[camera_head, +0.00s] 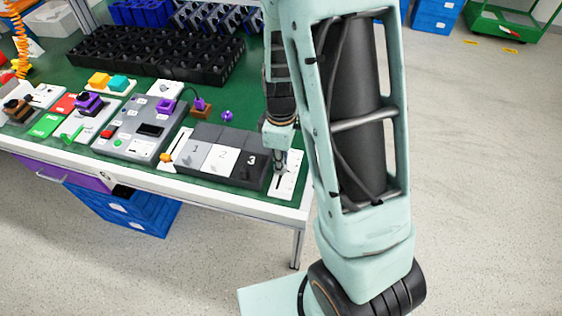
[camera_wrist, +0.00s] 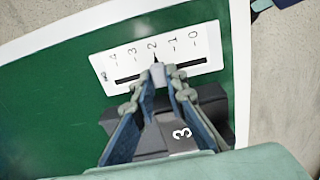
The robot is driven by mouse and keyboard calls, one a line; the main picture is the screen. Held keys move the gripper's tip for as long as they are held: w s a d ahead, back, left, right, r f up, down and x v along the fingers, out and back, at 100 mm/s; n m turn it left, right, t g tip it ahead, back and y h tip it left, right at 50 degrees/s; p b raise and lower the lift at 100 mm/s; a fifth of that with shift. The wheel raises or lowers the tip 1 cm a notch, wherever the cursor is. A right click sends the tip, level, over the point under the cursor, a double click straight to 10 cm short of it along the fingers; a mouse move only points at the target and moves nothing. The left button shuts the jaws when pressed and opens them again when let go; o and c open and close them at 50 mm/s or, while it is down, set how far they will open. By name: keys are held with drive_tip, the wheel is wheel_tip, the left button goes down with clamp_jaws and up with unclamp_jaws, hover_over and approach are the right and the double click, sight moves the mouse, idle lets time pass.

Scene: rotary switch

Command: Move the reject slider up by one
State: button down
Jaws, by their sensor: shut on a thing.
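The reject slider is a white plate (camera_wrist: 207,47) with a dark slot and a scale from 0 to 4, lying on the green table top. It also shows in the head view (camera_head: 290,181), at the table's right end. Its small grey knob (camera_wrist: 157,72) has a dark pointer at the 2 mark. My gripper (camera_wrist: 160,76) has its fingers closed around the knob in the wrist view. In the head view my gripper (camera_head: 281,165) reaches down onto the plate and hides the knob.
A dark block with a 3 (camera_head: 249,164) lies close beside the plate, with blocks 1 and 2 to its left. A grey box with buttons (camera_head: 139,128) stands further left. Black crates (camera_head: 155,55) stand behind. The table's right edge is close to the plate.

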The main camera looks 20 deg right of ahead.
drive_tip(key=shift+w, duration=0.1)
drive_tip(key=shift+w+d+b, duration=0.25)
drive_tip(key=shift+w+d, duration=0.1)
drive_tip(key=shift+w, duration=0.2)
drive_tip(key=shift+w+d+b, duration=0.25)
drive_tip(key=shift+w+d, duration=0.05)
drive_tip(key=shift+w, duration=0.2)
drive_tip(key=c, duration=1.9)
unclamp_jaws()
drive_tip(key=shift+c, duration=0.2)
wheel_tip(320, 180, up, 12)
